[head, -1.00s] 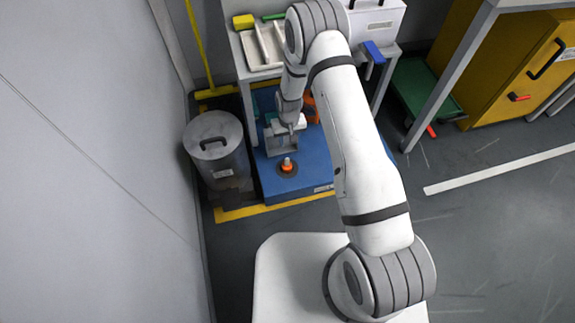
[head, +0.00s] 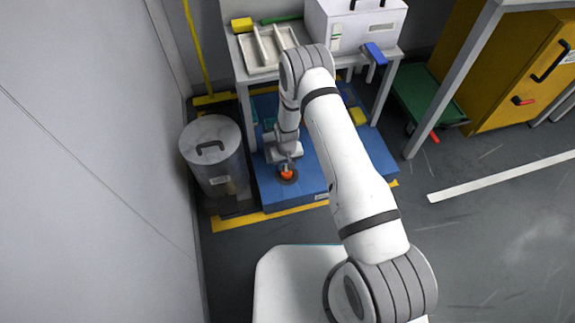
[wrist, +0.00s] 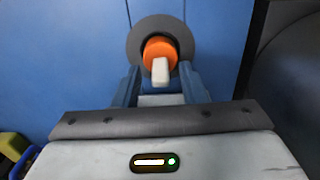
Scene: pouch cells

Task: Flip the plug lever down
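The plug is an orange round body (wrist: 160,47) on a dark round flange (wrist: 133,42), set on a blue surface. A pale lever (wrist: 160,70) sticks out from it towards my gripper in the wrist view. My gripper (wrist: 160,82) is open, with one blue finger on each side of the lever. Gaps show between the lever and both fingers. In the head view the orange plug (head: 287,174) sits near the front of the blue block (head: 315,188), and my gripper (head: 285,158) is right behind it. The lever is too small to make out there.
A grey lidded bin (head: 213,160) stands close to the left of the block. A table with a divided tray (head: 262,68) and a white box (head: 345,35) with a blue handle (head: 374,53) stands behind. A green cart (head: 425,95) is at the right.

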